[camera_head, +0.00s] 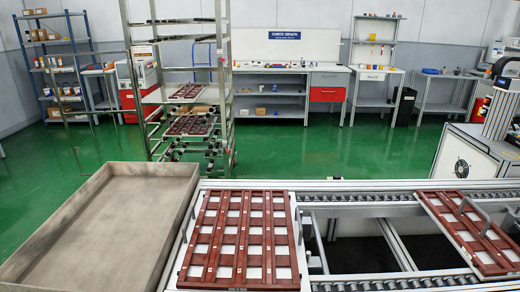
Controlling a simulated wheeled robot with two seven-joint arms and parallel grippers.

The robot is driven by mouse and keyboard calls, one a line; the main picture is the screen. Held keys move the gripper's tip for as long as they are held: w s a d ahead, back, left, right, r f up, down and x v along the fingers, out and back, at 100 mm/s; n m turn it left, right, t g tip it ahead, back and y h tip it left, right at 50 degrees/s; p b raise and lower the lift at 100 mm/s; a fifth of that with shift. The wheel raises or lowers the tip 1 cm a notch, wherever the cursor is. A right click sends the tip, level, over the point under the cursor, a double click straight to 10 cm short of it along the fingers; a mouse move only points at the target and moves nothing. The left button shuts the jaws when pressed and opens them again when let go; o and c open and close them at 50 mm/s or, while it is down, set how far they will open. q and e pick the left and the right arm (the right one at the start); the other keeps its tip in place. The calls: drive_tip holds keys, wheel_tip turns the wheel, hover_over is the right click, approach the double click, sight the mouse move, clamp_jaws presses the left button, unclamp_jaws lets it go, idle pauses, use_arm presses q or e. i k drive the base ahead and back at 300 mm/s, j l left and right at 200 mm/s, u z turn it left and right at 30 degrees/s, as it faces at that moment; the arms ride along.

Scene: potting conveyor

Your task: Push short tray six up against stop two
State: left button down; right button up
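A red-brown slatted grid tray (211,226) lies flat on a light plate at the left end of the conveyor. A second red-brown grid tray (452,222) lies on the right part of the conveyor, at an angle in the picture and cut off by the right edge. Grey bent bars (475,207) stand over this second tray; I cannot tell whether they touch it. I cannot read which tray is six, and no stop is clearly marked as two. Neither of my grippers is in view.
Conveyor rollers (350,197) run along the back between the trays, with an open frame gap in front. A large empty grey bin (100,225) stands at left. Behind are a metal rack (228,100) with more trays, a white machine (462,160) and green floor.

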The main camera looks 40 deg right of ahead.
sight(492, 255)
drive_tip(key=z, duration=2.65)
drive_tip(key=i+l, duration=0.1)
drive_tip(key=l, duration=0.25)
drive_tip(key=i+l, duration=0.15)
drive_tip(key=l, duration=0.2)
drive_tip(key=i+l, duration=0.1)
drive_tip(key=l, duration=0.25)
drive_tip(key=i+l, duration=0.15)
drive_tip(key=l, duration=0.2)
drive_tip(key=i+l, duration=0.1)
drive_tip(key=l, duration=0.25)
drive_tip(key=u, duration=1.75)
